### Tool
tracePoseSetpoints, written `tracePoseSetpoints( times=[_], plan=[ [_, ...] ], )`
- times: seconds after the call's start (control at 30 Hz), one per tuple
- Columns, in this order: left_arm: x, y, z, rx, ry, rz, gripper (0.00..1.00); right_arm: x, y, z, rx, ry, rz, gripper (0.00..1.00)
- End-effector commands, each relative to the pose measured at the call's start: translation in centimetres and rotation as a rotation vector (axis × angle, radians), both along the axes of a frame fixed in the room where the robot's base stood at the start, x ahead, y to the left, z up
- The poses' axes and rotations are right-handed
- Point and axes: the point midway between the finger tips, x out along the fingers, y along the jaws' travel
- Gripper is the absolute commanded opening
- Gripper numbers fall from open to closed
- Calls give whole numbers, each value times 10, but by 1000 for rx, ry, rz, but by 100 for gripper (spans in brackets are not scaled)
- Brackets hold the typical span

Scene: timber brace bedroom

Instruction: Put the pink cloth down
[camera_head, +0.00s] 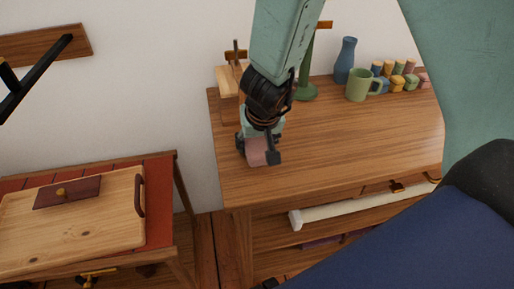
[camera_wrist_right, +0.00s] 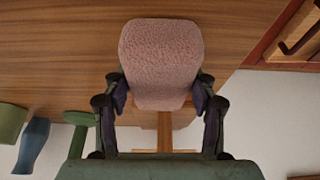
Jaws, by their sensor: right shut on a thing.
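The pink cloth (camera_wrist_right: 162,62) is a folded, textured pad between the fingers of my right gripper (camera_wrist_right: 160,95) in the right wrist view. In the head view the right gripper (camera_head: 259,150) is over the left front part of the wooden table (camera_head: 350,140), with the pink cloth (camera_head: 256,152) showing between its fingers. The right gripper is shut on the cloth. The cloth is at or just above the tabletop; I cannot tell whether it touches. My left gripper is not in view.
A blue vase (camera_head: 345,62), a green mug (camera_head: 360,85) and several small coloured jars (camera_head: 398,82) stand at the table's back. A low table on the left holds a wooden board (camera_head: 85,225). The table's middle is clear.

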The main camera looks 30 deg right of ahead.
Motion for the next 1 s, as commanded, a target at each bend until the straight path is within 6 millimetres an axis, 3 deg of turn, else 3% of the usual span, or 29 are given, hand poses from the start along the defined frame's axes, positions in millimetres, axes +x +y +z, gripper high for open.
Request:
tracePoseSetpoints(
  times=[0.4, 0.43, 0.5, 0.7, 1.0],
  plan=[
    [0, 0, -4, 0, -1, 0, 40, 0, 0, -4, -1, -1, 1, 28],
    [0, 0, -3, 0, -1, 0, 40, 0, 0, -3, -1, -1, 1, 59],
    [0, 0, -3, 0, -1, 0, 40, 0, 0, -3, -1, -1, 1, 65],
    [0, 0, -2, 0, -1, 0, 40, 0, 0, -3, -1, -1, 1, 80],
    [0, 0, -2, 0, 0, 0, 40, 0, 0, -2, 0, -1, 0, 80]
  ],
)
